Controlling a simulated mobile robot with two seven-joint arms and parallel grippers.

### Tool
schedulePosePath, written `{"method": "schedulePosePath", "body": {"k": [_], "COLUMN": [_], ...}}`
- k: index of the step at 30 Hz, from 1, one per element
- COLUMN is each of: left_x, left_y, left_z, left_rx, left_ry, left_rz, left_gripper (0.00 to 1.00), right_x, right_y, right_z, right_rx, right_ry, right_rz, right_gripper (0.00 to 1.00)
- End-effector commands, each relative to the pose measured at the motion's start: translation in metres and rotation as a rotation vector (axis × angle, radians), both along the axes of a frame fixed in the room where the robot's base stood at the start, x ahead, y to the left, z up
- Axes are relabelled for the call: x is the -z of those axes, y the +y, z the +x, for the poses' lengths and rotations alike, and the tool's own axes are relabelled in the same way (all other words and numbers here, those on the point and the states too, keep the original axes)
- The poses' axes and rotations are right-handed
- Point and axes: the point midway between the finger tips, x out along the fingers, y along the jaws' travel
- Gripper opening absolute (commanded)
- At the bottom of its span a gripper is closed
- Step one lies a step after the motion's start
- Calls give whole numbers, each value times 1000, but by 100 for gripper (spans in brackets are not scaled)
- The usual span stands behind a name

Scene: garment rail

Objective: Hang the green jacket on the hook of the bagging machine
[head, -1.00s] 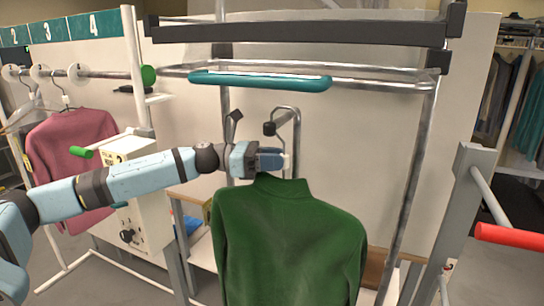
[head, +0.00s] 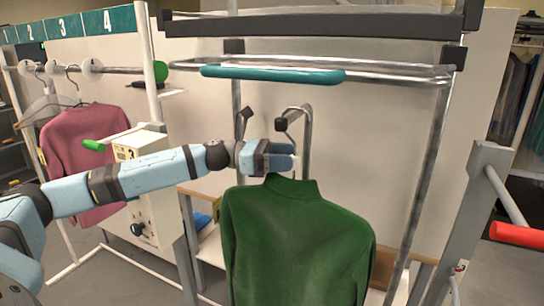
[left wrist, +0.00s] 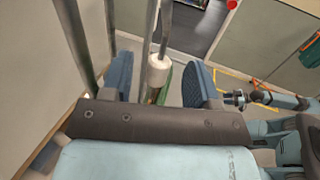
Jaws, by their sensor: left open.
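The green jacket (head: 298,245) hangs upright in the middle of the head view, below the bagging machine's curved metal hook (head: 303,112). My left gripper (head: 284,156) is just above its collar. Its two blue fingers are apart, and they also show open in the left wrist view (left wrist: 160,82). A white cylindrical piece (left wrist: 158,66) is between or just beyond the fingertips, with a bit of green below it. Whether the hanger rests on the hook is hidden. An arm of mine shows at the right of the left wrist view, but its gripper is too small to read.
A teal bar (head: 272,74) and a dark beam (head: 315,26) cross above. A pink garment (head: 85,155) hangs on the rail at left, near a white control box (head: 150,185). A grey post with a red handle (head: 517,235) stands at right.

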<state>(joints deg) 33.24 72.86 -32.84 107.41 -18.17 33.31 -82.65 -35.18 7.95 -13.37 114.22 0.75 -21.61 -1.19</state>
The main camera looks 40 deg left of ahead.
Motion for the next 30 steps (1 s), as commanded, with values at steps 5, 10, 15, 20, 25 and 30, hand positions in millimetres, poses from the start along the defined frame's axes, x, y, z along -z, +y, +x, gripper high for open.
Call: {"method": "schedulePosePath", "body": {"k": [5,10,15,20,25,30], "left_x": [6,8,9,7,7,5], "left_y": [18,43,64,77,89,97], "left_z": [-10,-25,-38,-46,-54,-58], "left_rx": [-3,-4,-4,0,6,3], "left_ry": [3,5,6,1,3,0], "left_rz": [3,4,4,6,7,5], "left_gripper": [55,55,55,55,55,55], "right_x": [15,31,46,59,68,70], "right_y": [0,0,0,0,1,2], "right_z": [0,-1,-1,-1,0,1], "right_rx": [0,0,-1,-2,1,4], "right_ry": [2,3,3,3,10,11], "right_rz": [-1,-1,0,-1,6,14], "right_gripper": [43,43,43,43,43,43]}}
